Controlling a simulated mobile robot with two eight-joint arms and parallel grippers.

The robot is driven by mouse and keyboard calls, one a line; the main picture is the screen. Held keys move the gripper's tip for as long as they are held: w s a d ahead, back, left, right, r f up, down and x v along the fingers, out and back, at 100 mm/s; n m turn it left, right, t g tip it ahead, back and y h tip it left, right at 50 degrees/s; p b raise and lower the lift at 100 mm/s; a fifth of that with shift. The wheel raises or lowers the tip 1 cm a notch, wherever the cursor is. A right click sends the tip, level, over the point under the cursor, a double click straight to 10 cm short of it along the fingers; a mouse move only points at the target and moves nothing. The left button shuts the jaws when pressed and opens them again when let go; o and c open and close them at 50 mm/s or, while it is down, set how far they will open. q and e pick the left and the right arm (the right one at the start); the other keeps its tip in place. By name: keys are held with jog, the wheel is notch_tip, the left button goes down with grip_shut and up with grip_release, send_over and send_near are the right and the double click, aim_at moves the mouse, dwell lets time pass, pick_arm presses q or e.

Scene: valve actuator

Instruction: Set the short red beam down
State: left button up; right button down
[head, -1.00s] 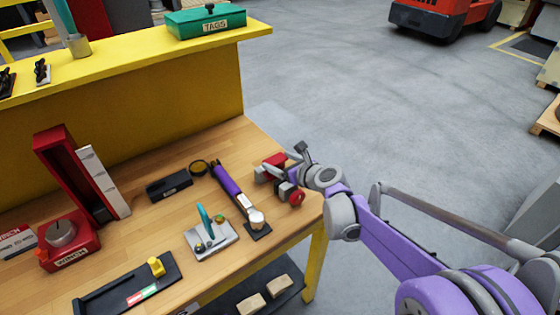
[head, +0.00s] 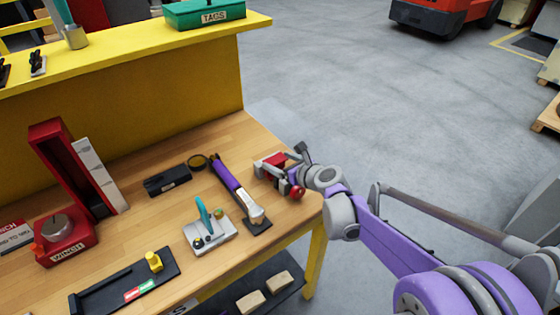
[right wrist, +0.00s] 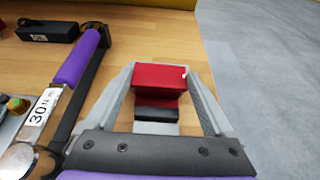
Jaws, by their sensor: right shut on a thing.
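The short red beam (head: 277,159) is a red block at the right end of the wooden bench. My right gripper (head: 271,168) is shut on it, with one grey finger on each side. In the right wrist view the red beam (right wrist: 162,74) sits between the tips of my right gripper (right wrist: 161,72). Darker red, black and grey parts show just below the beam there. I cannot tell whether the beam touches what is under it. A round red part (head: 297,192) shows close by the gripper. My left gripper is out of view.
A purple-handled wrench (head: 232,183) lies left of my right gripper. A grey plate with a teal lever (head: 208,230), a black box (head: 167,181), a black tray (head: 122,284) and the red winch (head: 65,235) are further left. The bench's right edge is close.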

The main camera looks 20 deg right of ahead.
jog(key=shift+f+b, duration=0.7)
jog(key=shift+f, duration=0.25)
grip_release()
jog(key=shift+s, duration=0.1)
jog(key=v, duration=1)
jog(key=shift+s+r, duration=0.2)
jog(key=shift+s, duration=0.05)
jog(key=shift+d, duration=0.15)
